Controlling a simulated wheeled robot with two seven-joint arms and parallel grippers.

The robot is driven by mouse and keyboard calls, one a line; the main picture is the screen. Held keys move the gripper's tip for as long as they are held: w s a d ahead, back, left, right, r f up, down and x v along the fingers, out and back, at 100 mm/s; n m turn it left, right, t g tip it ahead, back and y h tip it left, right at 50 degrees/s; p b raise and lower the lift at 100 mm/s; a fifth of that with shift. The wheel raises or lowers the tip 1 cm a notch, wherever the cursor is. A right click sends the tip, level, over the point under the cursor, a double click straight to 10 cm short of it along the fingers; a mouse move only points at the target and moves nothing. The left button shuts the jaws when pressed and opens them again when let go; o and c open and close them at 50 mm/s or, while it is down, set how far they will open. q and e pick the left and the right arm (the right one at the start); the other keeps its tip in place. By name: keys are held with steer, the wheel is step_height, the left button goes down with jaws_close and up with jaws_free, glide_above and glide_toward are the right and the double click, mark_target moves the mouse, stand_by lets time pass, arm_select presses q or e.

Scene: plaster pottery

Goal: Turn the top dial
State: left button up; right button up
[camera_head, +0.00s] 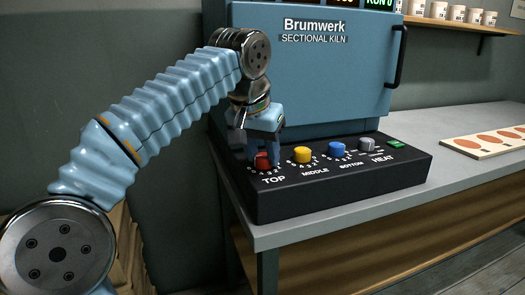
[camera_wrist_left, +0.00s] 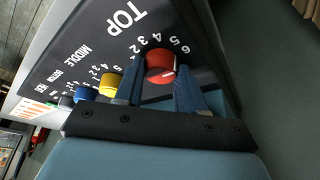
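The red top dial (camera_head: 262,160) is at the left end of the black control panel (camera_head: 330,190), above the word TOP. My left gripper (camera_head: 263,152) comes down on it from above. In the left wrist view the red dial (camera_wrist_left: 160,66) lies between the two blue fingers (camera_wrist_left: 159,80), one on each side, with no clear gap. The gripper looks shut on it. A white pointer mark shows on the dial, towards the right finger. Numbers ring the dial, partly hidden by the fingers. My right gripper is not in view.
A yellow middle dial (camera_head: 303,155), a blue bottom dial (camera_head: 337,149), a grey heat knob (camera_head: 366,145) and a green switch (camera_head: 396,143) follow to the right. The blue kiln (camera_head: 310,75) stands behind. A board with orange discs (camera_head: 490,142) lies on the grey bench (camera_head: 440,175).

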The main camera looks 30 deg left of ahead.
arm_select(q)
steer(key=c, duration=0.4)
steer(key=shift+o, duration=0.2)
steer(key=n+p, duration=0.1)
steer(key=n+y+p, duration=0.1)
steer(key=shift+d+r+n, duration=0.1)
steer(key=shift+r+n, duration=0.1)
steer(key=shift+n, duration=0.1)
steer(key=n+y+p, duration=0.1)
steer(key=n+p, duration=0.1)
steer(key=shift+d+n+g, duration=0.1)
steer(key=shift+n+g, duration=0.3)
steer(key=shift+w+n+y+p, duration=0.1)
steer(key=shift+n+y+p, duration=0.2)
steer(key=shift+n+p, duration=0.4)
steer(key=shift+f+n+g, duration=0.1)
steer(key=shift+n+g, duration=0.3)
steer(key=shift+n, duration=0.6)
steer(key=shift+w+n+g+y, duration=0.1)
steer(key=shift+n+g+y, duration=0.4)
steer(key=shift+n, duration=0.9)
